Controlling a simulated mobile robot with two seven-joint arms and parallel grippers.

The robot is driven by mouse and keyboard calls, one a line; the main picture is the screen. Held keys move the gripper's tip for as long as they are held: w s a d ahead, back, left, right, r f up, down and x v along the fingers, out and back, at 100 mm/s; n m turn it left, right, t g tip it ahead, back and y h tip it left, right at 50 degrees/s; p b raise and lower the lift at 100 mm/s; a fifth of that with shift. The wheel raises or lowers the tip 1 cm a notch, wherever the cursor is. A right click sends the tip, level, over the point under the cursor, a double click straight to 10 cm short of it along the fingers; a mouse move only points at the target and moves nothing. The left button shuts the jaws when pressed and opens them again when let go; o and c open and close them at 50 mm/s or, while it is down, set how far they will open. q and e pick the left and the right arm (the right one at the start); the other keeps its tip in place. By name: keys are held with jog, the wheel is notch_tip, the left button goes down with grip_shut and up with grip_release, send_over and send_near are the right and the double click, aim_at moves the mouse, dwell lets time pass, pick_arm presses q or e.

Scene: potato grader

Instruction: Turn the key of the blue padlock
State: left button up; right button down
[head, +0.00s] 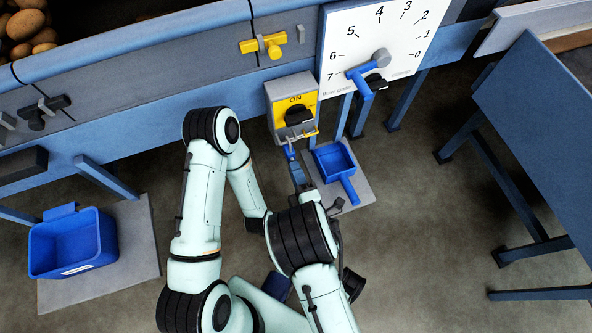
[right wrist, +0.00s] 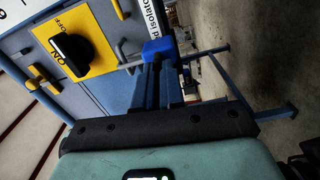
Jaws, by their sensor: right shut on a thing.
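The blue padlock (head: 290,152) hangs below the grey isolator box (head: 287,97). In the right wrist view its blue body (right wrist: 160,48) is just beyond my fingertips, with a grey shackle bar to its left. My right gripper (head: 297,176) points up at the padlock from below; it also shows in the right wrist view (right wrist: 160,75). Its fingers are close together at the padlock's near face, shut on the key there. The key itself is hidden by the fingers, so its angle cannot be seen. My left arm is bent at the left; its gripper is not visible.
The isolator has a yellow plate and a black knob (head: 298,116). A blue scoop (head: 350,189) lies on a grey mat right of the gripper. A numbered dial with a blue lever (head: 358,74) is at upper right. A blue bin (head: 72,243) stands at left.

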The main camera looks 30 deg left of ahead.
jog(key=shift+n, duration=0.6)
pick_arm(q)
jog(key=shift+s+r, duration=0.1)
pick_arm(e)
jog(key=c, duration=1.2)
grip_release()
pick_arm(q)
jog(key=shift+d, duration=0.1)
